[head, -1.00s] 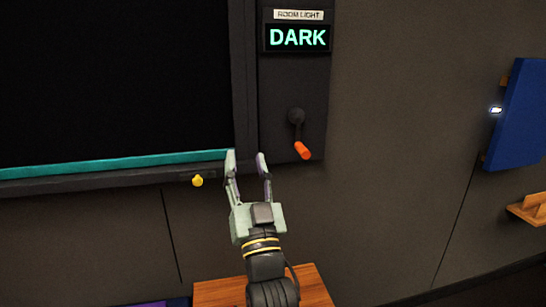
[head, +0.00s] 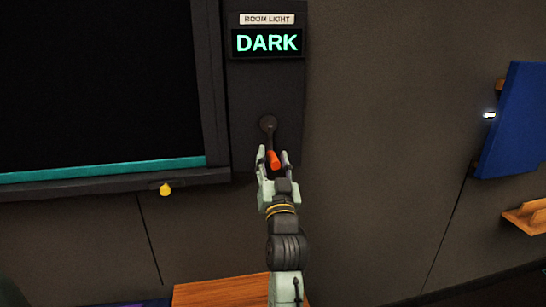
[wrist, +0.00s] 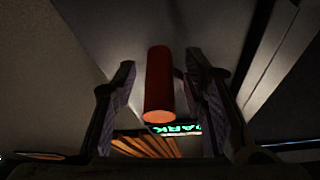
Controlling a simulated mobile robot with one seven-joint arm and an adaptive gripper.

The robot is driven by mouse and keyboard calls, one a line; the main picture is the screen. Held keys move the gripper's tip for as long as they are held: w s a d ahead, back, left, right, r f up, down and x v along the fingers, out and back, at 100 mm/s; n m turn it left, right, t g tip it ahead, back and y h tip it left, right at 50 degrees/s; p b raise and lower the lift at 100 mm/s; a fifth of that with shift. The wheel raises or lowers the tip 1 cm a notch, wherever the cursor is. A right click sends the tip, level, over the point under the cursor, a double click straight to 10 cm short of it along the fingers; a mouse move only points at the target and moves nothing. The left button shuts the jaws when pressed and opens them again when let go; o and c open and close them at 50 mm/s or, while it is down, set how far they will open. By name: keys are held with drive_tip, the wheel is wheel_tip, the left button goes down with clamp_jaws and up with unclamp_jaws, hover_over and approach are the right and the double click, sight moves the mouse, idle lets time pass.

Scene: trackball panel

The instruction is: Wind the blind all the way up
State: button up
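The blind (head: 95,85) is a black sheet filling its frame, with a teal bar (head: 105,170) along its bottom edge, down at the sill. The crank has a dark hub (head: 268,122) on the panel and an orange handle (head: 274,160) hanging down from it. My gripper (head: 274,158) is open at the handle, one finger on each side. In the wrist view the orange handle (wrist: 159,85) stands between the two fingers, with gaps showing on both sides. The lit sign (head: 267,43) under the label ROOM LIGHT reads DARK.
A wooden surface (head: 220,293) lies below my arm. A blue board (head: 512,120) and a wooden shelf (head: 526,216) are on the right. The wall between panel and board is bare.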

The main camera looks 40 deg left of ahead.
clamp_jaws()
idle(0.6)
idle(0.3)
